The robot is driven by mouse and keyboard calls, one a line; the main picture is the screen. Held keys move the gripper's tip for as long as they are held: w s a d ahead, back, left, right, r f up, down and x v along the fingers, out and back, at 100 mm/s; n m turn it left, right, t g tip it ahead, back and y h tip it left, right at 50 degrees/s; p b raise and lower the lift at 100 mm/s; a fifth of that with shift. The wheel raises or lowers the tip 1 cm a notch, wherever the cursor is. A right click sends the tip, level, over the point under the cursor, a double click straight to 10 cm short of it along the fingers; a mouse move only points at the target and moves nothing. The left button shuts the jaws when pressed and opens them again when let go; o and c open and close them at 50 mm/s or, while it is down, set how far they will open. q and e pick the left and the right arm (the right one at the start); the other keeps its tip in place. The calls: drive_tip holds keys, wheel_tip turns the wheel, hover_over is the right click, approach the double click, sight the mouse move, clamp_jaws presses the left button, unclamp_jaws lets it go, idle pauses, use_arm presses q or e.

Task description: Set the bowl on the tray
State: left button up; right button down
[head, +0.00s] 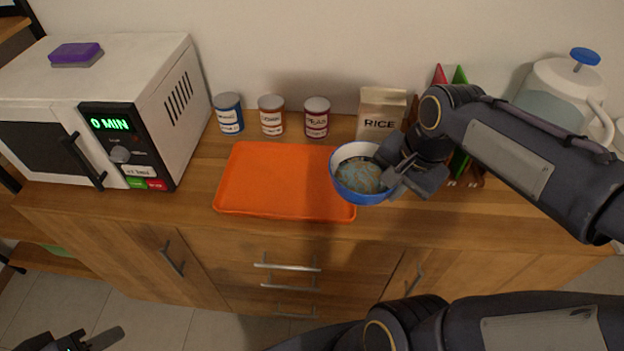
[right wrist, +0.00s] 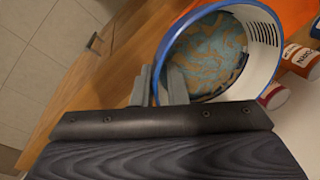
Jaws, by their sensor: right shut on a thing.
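The bowl (head: 359,186) is blue outside with a white inside and a mottled blue-and-tan bottom. It appears over the right end of the orange tray (head: 237,198), slightly tilted; I cannot tell its exact height. My right gripper (head: 394,180) is shut on the bowl's right rim. In the right wrist view, the fingers (right wrist: 165,88) grip the rim of the bowl (right wrist: 262,50), and part of the tray (right wrist: 290,12) shows behind. The tray lies flat and empty on the wooden counter. My left gripper (head: 88,341) is at the bottom left, low and cut off by the frame edge.
A white microwave (head: 150,75) with a purple sponge (head: 76,54) on top stands left. Several cans, including a blue one (head: 229,114), and a rice box (head: 381,113) line the back. A white pitcher (head: 560,92) stands back right. The counter front right (head: 470,215) is clear.

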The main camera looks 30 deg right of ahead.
sight(362, 175)
drive_tip(key=w+f, duration=0.1)
drive_tip(key=w, duration=0.1)
drive_tip(key=w+f, duration=0.1)
drive_tip(key=w, duration=0.2)
drive_tip(key=w+a+f, duration=0.1)
drive_tip(key=w, duration=0.1)
drive_tip(key=shift+w+f, duration=0.2)
drive_tip(key=shift+w, duration=0.1)
drive_tip(key=w+f, duration=0.4)
drive_tip(key=f, duration=0.1)
drive_tip(key=shift+w+a, duration=0.2)
drive_tip(key=shift+w, duration=0.15)
drive_tip(key=shift+w+f, duration=0.4)
drive_tip(key=shift+f, duration=0.05)
drive_tip(key=shift+s+x, duration=0.1)
drive_tip(key=shift+x, duration=0.75)
drive_tip(key=shift+s+x, duration=0.15)
drive_tip(key=shift+x, duration=0.75)
drive_tip(key=shift+d, duration=0.1)
drive_tip(key=shift+f, duration=0.25)
drive_tip(key=c, duration=1.5)
unclamp_jaws()
drive_tip(key=shift+o, duration=0.2)
drive_tip(key=shift+r, duration=0.15)
